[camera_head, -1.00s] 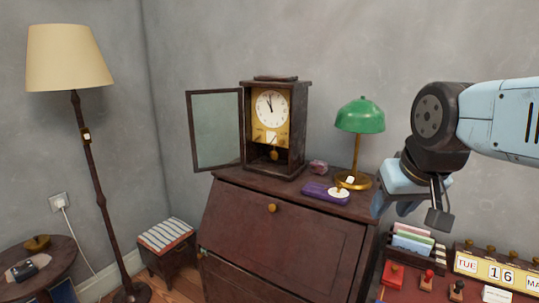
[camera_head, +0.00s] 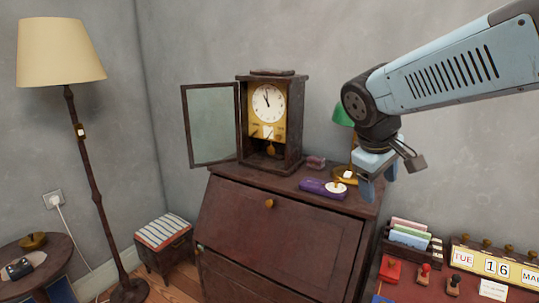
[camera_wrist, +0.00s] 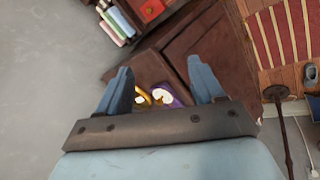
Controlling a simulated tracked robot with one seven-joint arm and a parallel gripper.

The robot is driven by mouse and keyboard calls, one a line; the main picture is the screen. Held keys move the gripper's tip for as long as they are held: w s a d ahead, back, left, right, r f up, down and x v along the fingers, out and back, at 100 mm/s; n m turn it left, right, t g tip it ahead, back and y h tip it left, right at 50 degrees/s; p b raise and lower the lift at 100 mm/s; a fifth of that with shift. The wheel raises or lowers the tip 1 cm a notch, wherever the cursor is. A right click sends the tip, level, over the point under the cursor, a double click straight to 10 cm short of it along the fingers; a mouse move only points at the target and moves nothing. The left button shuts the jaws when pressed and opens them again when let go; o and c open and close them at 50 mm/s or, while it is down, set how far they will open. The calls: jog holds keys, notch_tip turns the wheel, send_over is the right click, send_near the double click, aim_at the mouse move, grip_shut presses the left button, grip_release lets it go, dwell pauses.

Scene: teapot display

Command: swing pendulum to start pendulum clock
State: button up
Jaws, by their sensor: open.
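The pendulum clock (camera_head: 243,125) stands on top of the dark wooden desk, with its glass door (camera_head: 211,126) swung open to the left. Its white dial (camera_head: 267,103) sits above a brass plate. The small brass pendulum bob (camera_head: 271,151) hangs low in the open case. My gripper (camera_head: 377,187) is in front and to the right of the clock, before the green lamp, apart from both and empty. In the wrist view my gripper (camera_wrist: 163,85) is open, its two blue fingers spread above the desk. The clock does not show clearly in the wrist view.
The green lamp (camera_head: 343,113) is partly hidden behind my arm. A floor lamp (camera_head: 88,180) stands left. A red-topped surface at right holds cards, stamps and a calendar (camera_head: 495,267).

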jog(key=w+a+f+n+h, duration=0.15)
jog(key=w+n+h, duration=0.35)
jog(key=w, duration=0.7)
jog(key=n+t+h, duration=0.1)
jog(key=n+t, duration=1.1)
jog(key=n, duration=0.6)
send_near(270, 152)
jog(key=shift+n, duration=0.3)
jog(key=x, duration=0.8)
jog(key=shift+w+d, duration=0.1)
jog(key=shift+c, duration=0.3)
grip_shut()
